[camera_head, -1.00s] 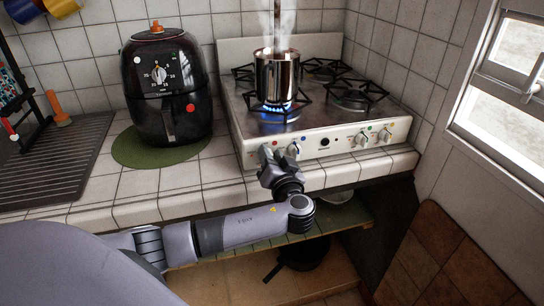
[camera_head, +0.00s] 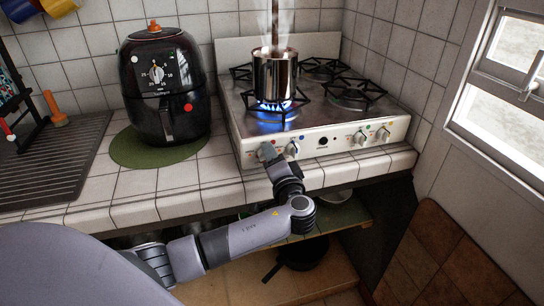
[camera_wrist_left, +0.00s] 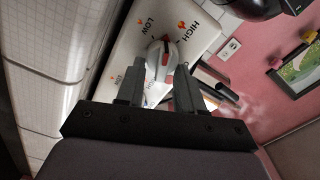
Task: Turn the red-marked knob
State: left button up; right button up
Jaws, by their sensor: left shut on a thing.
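The red-marked knob (camera_wrist_left: 154,62) shows in the left wrist view as a grey-white knob with a red stripe, between the printed words LOW and HIGH. It sits on the stove's front panel (camera_head: 345,139). My left gripper (camera_wrist_left: 158,78) has one finger on each side of the knob and is shut on it. In the head view my left gripper (camera_head: 269,156) is at the left end of the panel and hides much of that knob. My right gripper is in neither view.
A steaming metal pot (camera_head: 275,76) stands over a lit blue flame (camera_head: 271,106) just behind the panel. Another knob (camera_head: 292,148) is close to the right of my gripper. A black air fryer (camera_head: 165,88) stands on a green mat (camera_head: 128,155) at left.

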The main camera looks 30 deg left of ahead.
pick_arm(q)
jog(key=m, duration=0.3)
jog(key=f+m, duration=0.1)
jog(key=m, duration=0.2)
jog(key=shift+m, duration=0.3)
jog(key=m, duration=0.5)
jog(key=shift+s+f, duration=0.1)
jog(key=shift+f, duration=0.25)
jog(key=m, duration=0.5)
jog(key=shift+s+a+f+m, duration=0.2)
jog(key=shift+a+m, duration=0.05)
jog(key=shift+m, duration=0.15)
jog(key=m, duration=0.4)
jog(key=shift+s+a+m, duration=0.2)
jog(key=shift+s+m, duration=0.05)
jog(key=shift+m, duration=0.45)
jog(key=o, duration=1)
jog(key=shift+o, duration=0.2)
